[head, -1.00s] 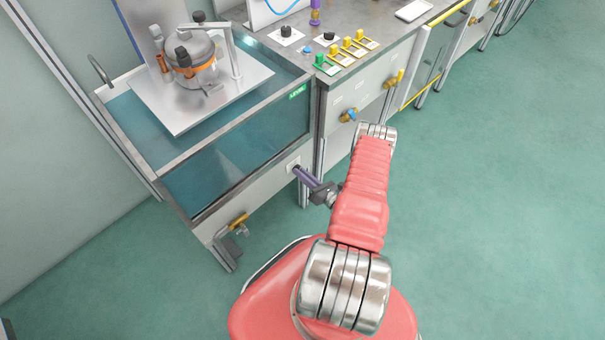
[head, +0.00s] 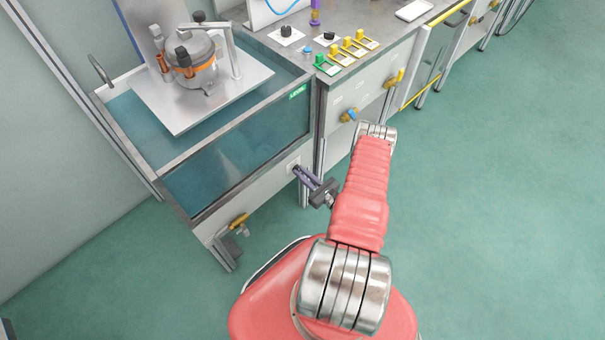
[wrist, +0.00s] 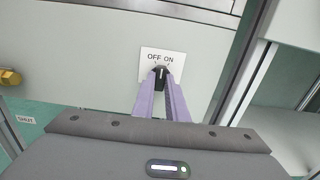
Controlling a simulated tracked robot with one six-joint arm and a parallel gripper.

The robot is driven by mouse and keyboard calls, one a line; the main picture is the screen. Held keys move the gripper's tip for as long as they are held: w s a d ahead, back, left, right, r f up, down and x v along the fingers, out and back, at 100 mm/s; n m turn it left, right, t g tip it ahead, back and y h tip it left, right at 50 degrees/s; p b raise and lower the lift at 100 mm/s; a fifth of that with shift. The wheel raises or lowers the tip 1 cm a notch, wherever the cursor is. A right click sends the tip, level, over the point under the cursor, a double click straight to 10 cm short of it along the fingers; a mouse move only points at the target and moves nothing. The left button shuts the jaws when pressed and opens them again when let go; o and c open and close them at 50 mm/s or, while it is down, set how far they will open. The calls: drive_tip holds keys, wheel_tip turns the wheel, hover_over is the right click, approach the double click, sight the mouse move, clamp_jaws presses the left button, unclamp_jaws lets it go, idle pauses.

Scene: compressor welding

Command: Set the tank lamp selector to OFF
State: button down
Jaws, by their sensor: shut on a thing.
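The tank lamp selector (wrist: 161,73) is a small dark knob with a pale mark, on a white plate (wrist: 148,66) lettered OFF at left and ON at right. In the wrist view its mark points roughly up, between the two words; I cannot tell its exact setting. My gripper (wrist: 161,80) has purple fingers shut on the knob, one on each side, hiding its lower part. In the head view, my gripper (head: 297,170) reaches the front panel under the water tank (head: 238,150), and the knob itself is hidden there.
A bench (head: 345,100) with several knobs, yellow and green switches, and front valves stands to the right. A metal vessel (head: 195,62) sits on a plate over the tank. The floor in front is clear.

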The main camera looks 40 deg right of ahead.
drive_tip(key=n, duration=0.5)
drive_tip(key=shift+d+n, duration=0.1)
drive_tip(key=shift+n, duration=0.3)
drive_tip(key=c, duration=1.8)
unclamp_jaws()
drive_tip(key=shift+o, duration=0.2)
drive_tip(key=shift+s, duration=0.15)
drive_tip(key=s, duration=1.3)
drive_tip(key=shift+s, duration=0.3)
drive_tip(key=shift+d, duration=0.1)
